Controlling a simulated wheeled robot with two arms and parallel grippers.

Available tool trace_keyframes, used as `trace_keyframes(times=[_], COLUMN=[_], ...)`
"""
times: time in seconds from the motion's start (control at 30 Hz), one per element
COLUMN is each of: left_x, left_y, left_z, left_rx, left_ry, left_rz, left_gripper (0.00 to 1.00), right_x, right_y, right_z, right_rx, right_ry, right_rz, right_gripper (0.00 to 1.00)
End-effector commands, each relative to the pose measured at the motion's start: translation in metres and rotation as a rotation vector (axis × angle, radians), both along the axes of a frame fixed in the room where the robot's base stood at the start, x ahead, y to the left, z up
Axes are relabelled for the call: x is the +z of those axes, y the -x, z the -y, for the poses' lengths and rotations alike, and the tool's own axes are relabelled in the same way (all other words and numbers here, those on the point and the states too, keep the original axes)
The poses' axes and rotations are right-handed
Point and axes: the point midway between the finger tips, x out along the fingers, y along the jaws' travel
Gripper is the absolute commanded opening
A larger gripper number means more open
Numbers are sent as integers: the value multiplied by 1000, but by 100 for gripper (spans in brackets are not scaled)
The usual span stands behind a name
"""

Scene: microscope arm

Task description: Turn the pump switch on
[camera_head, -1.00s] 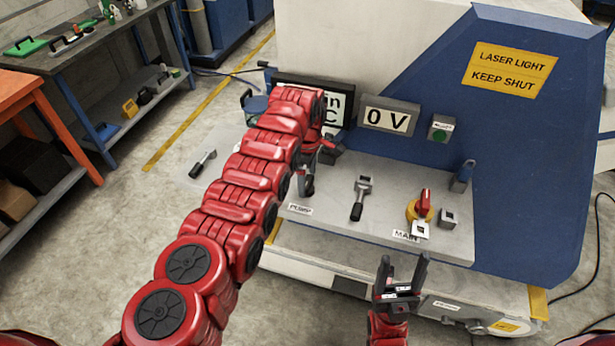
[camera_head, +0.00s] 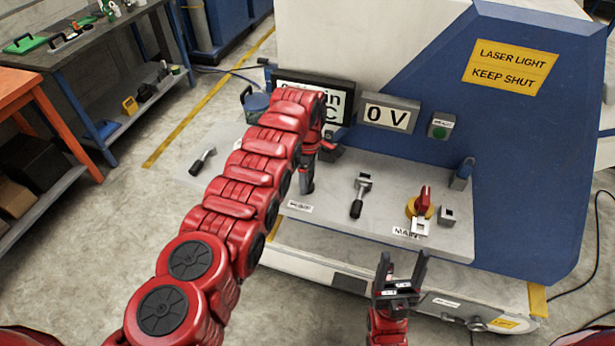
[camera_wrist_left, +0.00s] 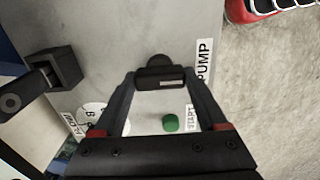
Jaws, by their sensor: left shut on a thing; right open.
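The pump switch (camera_wrist_left: 158,77) is a dark handle beside the PUMP label (camera_wrist_left: 204,62) in the left wrist view. My left gripper (camera_wrist_left: 160,80) has one finger on each side of the handle and is shut on it. In the head view my left gripper (camera_head: 307,178) points down at the panel just above the PUMP label (camera_head: 300,206), and the switch is hidden there. My right gripper (camera_head: 401,272) is open and empty in front of the panel's front edge.
A black-handled lever (camera_head: 359,197) and a red and yellow main switch (camera_head: 421,206) stand right of my left gripper. Another lever (camera_head: 203,162) is to the left. A 0 V display (camera_head: 388,115) and a green button (camera_head: 439,132) are behind.

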Motion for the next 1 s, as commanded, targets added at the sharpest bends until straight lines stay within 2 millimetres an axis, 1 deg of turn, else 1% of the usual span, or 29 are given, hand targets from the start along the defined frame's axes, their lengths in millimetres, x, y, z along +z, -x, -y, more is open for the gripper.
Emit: trace_keyframes(times=[0.17, 0.37, 0.57, 1.0], left_x=[-1, -3, -4, -7], left_y=[0, 0, -1, 0], left_z=[0, -1, 0, -1], left_rx=[-21, -109, -268, -685], left_ry=[0, -1, 0, -2], left_rz=[1, -2, 4, 0], left_gripper=[19, 19, 19, 19], right_x=[-3, -11, -26, -72], right_y=[0, 0, 0, 0], right_z=[0, 0, 0, 0], right_rx=[0, 0, 0, 0], right_ry=[0, 0, 0, 0], right_rz=[0, 0, 0, 0], right_gripper=[64, 64, 64, 64])
